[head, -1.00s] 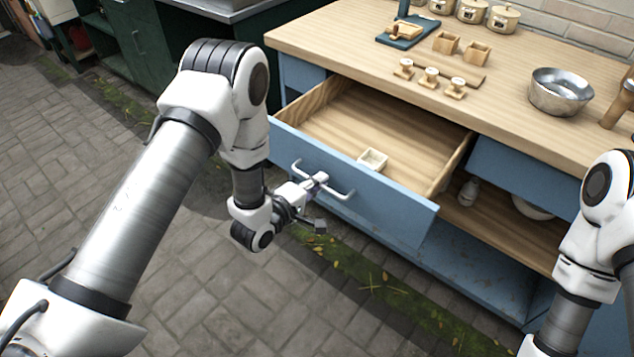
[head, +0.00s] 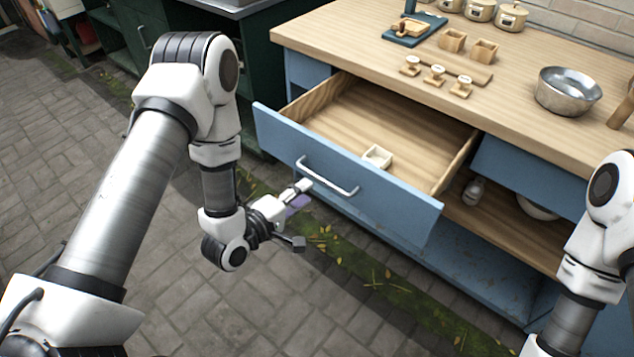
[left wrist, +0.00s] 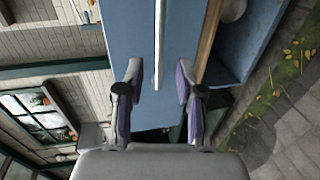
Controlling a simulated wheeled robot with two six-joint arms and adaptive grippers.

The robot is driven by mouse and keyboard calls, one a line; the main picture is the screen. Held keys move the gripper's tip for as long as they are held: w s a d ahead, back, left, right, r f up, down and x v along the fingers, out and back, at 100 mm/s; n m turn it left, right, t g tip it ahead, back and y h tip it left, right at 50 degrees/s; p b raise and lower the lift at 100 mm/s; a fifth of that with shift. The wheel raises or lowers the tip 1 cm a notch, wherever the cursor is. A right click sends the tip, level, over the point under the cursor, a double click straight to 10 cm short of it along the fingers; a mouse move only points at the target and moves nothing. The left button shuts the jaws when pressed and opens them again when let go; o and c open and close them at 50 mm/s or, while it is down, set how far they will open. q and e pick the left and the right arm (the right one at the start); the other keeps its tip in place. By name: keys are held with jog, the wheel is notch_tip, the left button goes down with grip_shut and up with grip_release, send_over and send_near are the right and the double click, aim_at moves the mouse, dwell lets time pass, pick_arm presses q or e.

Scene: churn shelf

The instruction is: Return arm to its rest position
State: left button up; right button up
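My left arm (head: 130,205) reaches in from the left in the head view. My left gripper (head: 305,214) is just in front of the open blue drawer, apart from its metal handle (head: 328,178). In the left wrist view the two fingers of my left gripper (left wrist: 158,95) are spread with nothing between them, and the handle (left wrist: 159,45) shows ahead of them against the blue drawer front (left wrist: 180,50). My right arm (head: 600,225) shows at the right edge of the head view; its gripper is out of frame.
The drawer (head: 400,212) stands pulled out, with a small white box (head: 377,157) inside. The wooden counter (head: 400,75) above holds a metal bowl (head: 568,92), knobs and canisters. A jar (head: 473,190) stands on the shelf beside the drawer. Paved floor (head: 170,270) is clear.

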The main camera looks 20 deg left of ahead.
pick_arm(q)
jog(key=v, duration=0.4)
jog(key=shift+s, duration=0.15)
jog(key=s+a+f+m+g+y+p, duration=0.1)
jog(key=s+f+m+g+p, duration=0.1)
jog(key=s, duration=0.5)
jog(key=s+a+f+m+g+y+p, duration=0.1)
jog(key=s+f+m+g+y+p, duration=0.1)
jog(key=s+f+m+g, duration=0.3)
jog(key=s+a+f+m+g+y+p, duration=0.1)
jog(key=s+f+m+g+y+p, duration=0.1)
jog(key=s+m+g, duration=0.4)
jog(key=s+f+g+p, duration=0.1)
jog(key=s+f, duration=0.1)
jog(key=s, duration=0.2)
jog(key=shift+m+g, duration=0.3)
